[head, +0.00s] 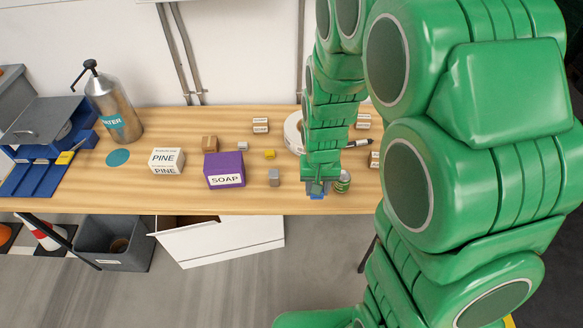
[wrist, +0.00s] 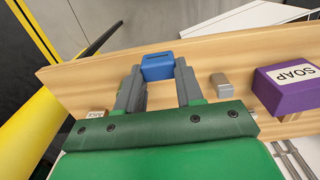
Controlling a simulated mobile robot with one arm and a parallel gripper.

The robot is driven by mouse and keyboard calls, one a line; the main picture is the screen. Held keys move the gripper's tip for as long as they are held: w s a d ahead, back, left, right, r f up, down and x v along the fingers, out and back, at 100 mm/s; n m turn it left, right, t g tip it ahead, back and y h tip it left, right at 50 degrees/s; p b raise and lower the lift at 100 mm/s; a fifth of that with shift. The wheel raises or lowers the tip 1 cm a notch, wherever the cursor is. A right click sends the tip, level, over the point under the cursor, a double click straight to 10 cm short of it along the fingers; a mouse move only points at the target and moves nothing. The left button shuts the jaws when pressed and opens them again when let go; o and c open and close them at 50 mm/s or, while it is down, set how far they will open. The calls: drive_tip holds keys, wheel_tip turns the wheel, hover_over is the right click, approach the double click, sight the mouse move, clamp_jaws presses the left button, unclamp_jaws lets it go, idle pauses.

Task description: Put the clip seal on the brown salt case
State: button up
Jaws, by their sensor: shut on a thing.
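My gripper (head: 317,188) is over the front edge of the wooden table, right of the middle. In the wrist view, its two grey fingers (wrist: 158,72) are shut on a small blue piece with a dark slot (wrist: 158,66); it looks like the clip seal. In the head view only a bit of this blue piece (head: 317,197) shows below the fingers. A small brown box (head: 209,144), which may be the brown salt case, stands behind the purple soap box, left of my gripper. Its label is not readable.
A purple SOAP box (head: 225,171), a white PINE box (head: 166,161), a grey block (head: 274,177) and a yellow block (head: 269,154) stand left of my gripper. A can (head: 343,182) is close on its right. A steel bottle (head: 114,107) stands back left.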

drive_tip(key=w+a+r, duration=0.3)
drive_tip(key=w+a, duration=0.9)
drive_tip(key=w, duration=0.1)
hover_over(209, 140)
drive_tip(key=shift+s+d+f, duration=0.1)
drive_tip(key=shift+f, duration=1.8)
drive_tip(key=shift+s+d+f, duration=0.1)
drive_tip(key=shift+f, duration=1.75)
drive_tip(key=shift+w, duration=0.1)
drive_tip(key=shift+a+f, duration=0.1)
drive_tip(key=shift+f, duration=0.1)
drive_tip(key=shift+w+f, duration=0.15)
drive_tip(key=shift+f, duration=1.5)
